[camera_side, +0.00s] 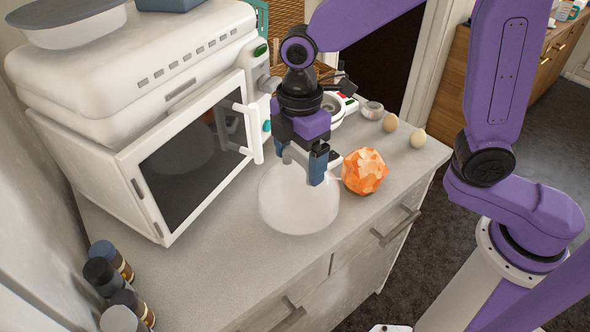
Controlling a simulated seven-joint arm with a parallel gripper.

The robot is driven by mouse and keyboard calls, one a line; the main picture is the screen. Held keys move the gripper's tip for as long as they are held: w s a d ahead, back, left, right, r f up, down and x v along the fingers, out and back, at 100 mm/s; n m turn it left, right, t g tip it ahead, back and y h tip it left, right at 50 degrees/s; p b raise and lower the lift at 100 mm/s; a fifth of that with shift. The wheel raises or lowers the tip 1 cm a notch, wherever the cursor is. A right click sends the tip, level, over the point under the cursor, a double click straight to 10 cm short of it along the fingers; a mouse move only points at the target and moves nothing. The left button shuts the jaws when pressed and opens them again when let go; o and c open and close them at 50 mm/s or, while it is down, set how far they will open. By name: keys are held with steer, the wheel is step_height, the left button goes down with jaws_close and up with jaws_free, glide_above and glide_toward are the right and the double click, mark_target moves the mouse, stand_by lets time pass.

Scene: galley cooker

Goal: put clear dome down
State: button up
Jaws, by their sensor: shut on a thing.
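The clear dome (298,205) is a whitish see-through cover with its wide, open side down, at the middle of the counter. My gripper (303,172) is above it, pointing down, and is shut on the top of the dome. The grip point is partly hidden by the near blue finger. The dome looks upright and its rim is at or very near the counter top (225,270); I cannot tell if it touches.
An orange faceted lump (364,171) sits close to the dome's right. A white microwave (185,150) with its handle stands left. Two eggs (389,122) (417,138) and a small jar (371,110) lie behind. Spice jars (110,262) stand front left. The counter's front is clear.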

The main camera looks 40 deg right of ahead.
mark_target(295, 169)
steer(key=shift+w+a+f, duration=0.2)
steer(key=shift+w+f, duration=0.1)
steer(key=shift+f, duration=1.7)
steer(key=shift+f, duration=0.15)
steer(key=o, duration=1.1)
step_height(295, 169, up, 12)
steer(key=shift+r, duration=0.2)
steer(key=s+d+f+m, duration=0.2)
steer(key=s+d+f, duration=0.1)
steer(key=s+d, duration=0.6)
steer(key=s+d+f+m, duration=0.3)
steer(key=s+d+f, duration=0.1)
steer(key=s+d, duration=0.4)
steer(key=s, duration=0.2)
steer(key=shift+s+d+f, duration=0.15)
steer(key=shift+s+d, duration=0.2)
